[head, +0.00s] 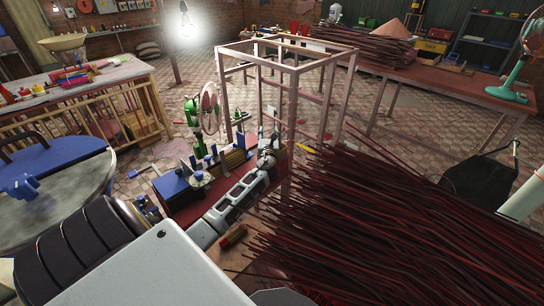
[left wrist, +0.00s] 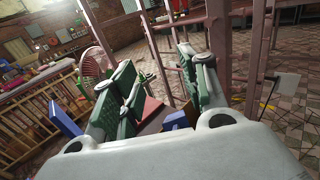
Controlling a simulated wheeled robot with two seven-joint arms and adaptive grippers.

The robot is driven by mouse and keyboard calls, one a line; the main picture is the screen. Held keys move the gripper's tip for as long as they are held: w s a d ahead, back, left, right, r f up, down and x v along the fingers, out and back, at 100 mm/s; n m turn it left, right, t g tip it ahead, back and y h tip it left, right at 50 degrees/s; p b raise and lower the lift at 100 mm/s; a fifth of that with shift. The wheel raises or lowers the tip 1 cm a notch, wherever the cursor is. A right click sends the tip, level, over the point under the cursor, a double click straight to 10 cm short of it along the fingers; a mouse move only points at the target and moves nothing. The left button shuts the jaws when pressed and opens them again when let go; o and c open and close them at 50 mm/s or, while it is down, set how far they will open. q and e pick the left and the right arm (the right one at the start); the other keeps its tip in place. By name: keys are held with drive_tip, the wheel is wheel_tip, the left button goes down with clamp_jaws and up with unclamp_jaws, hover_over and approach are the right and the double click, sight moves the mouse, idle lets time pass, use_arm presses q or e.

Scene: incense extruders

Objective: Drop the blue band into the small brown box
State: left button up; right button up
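My left gripper (head: 268,143) is at the far end of its outstretched arm, over the low red bench (head: 212,205) and beside the wooden frame. In the left wrist view its two green-padded fingers (left wrist: 160,90) stand wide apart, with no object clearly held between them. I cannot clearly make out the blue band. A small brown box-like block (head: 232,236) lies low, right of my left forearm; I cannot tell whether it is the task's box. My right gripper is not in view.
A blue-topped machine (head: 176,188) and a green fan (head: 207,108) stand left of the gripper. The open wooden frame (head: 284,72) rises close behind it. A broad spread of dark red sticks (head: 400,225) fills the right side. Tiled floor shows at the back left.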

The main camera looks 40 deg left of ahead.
use_arm(q)
drive_tip(key=v, duration=0.7)
drive_tip(key=shift+s, duration=0.15)
idle(0.7)
drive_tip(key=shift+d+r, duration=0.1)
drive_tip(key=shift+d, duration=0.05)
idle(0.8)
wheel_tip(320, 180, up, 10)
drive_tip(key=p, duration=1)
idle(0.4)
